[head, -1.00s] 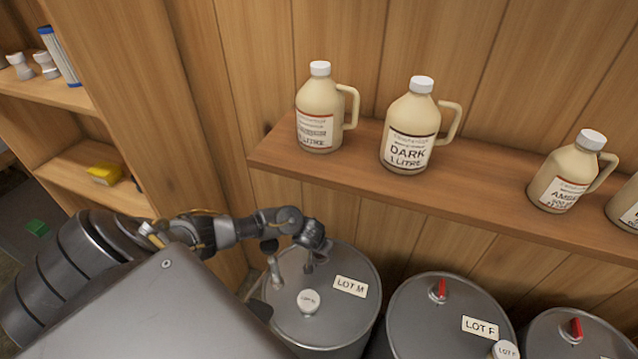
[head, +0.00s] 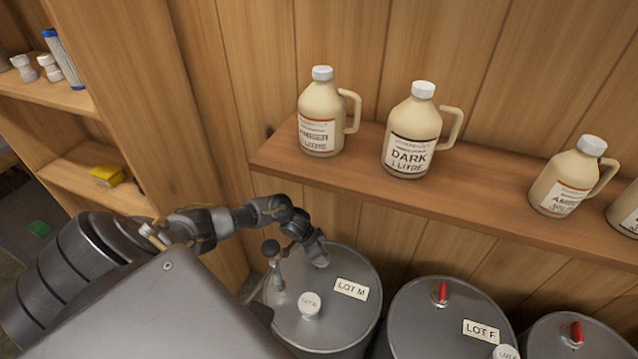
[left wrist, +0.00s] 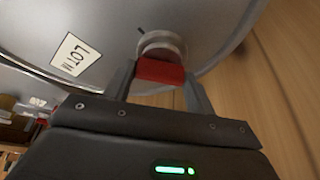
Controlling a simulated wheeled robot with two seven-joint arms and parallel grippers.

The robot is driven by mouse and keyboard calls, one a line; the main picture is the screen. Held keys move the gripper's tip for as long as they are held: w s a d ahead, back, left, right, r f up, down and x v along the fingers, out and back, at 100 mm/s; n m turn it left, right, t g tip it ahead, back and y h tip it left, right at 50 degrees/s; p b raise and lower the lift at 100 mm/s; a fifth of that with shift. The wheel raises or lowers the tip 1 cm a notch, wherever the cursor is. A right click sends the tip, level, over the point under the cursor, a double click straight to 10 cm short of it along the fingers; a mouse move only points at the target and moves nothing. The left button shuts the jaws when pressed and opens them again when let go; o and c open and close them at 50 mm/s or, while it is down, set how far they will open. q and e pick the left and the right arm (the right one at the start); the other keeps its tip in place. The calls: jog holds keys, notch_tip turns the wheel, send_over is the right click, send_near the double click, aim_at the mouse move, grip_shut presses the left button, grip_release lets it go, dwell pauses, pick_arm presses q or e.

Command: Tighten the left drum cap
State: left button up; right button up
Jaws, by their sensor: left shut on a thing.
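The left drum (head: 345,318), with a grey lid and a LOT M label, stands below the shelf, at the left of the row. My left gripper (head: 319,258) is over the back of its lid and hides the cap there in the head view. In the left wrist view, my left gripper (left wrist: 161,85) has its fingers on either side of the cap's red handle (left wrist: 160,71) and is shut on it. The cap's round metal base (left wrist: 163,45) sits on the lid near the rim. I cannot tell how tight it is. My right gripper is in neither view.
A white round tag or plug (head: 309,304) and an upright, dark-topped fitting (head: 272,262) are close to my left gripper. A LOT F drum (head: 420,315) with a red-handled cap stands to the right. A wooden shelf (head: 470,188) with jugs overhangs behind the drums.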

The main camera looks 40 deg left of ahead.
pick_arm(q)
jog(key=m+b, duration=0.1)
jog(key=m, duration=0.1)
jog(key=m+g+h+b, duration=0.1)
jog(key=shift+w+a+f+m, duration=0.1)
jog(key=shift+a+f+m, duration=0.1)
jog(key=shift+m, duration=0.2)
jog(key=shift+m+g+h+b, duration=0.3)
jog(key=shift+m+g+b, duration=0.1)
jog(key=shift+m+b, duration=0.7)
jog(key=shift+r+m+g+b, duration=0.1)
jog(key=shift+m+g+b, duration=0.3)
jog(key=shift+m+b, duration=0.5)
jog(key=shift+d+m, duration=0.1)
jog(key=shift+m, duration=0.2)
jog(key=o, duration=1)
jog(key=shift+r, duration=0.1)
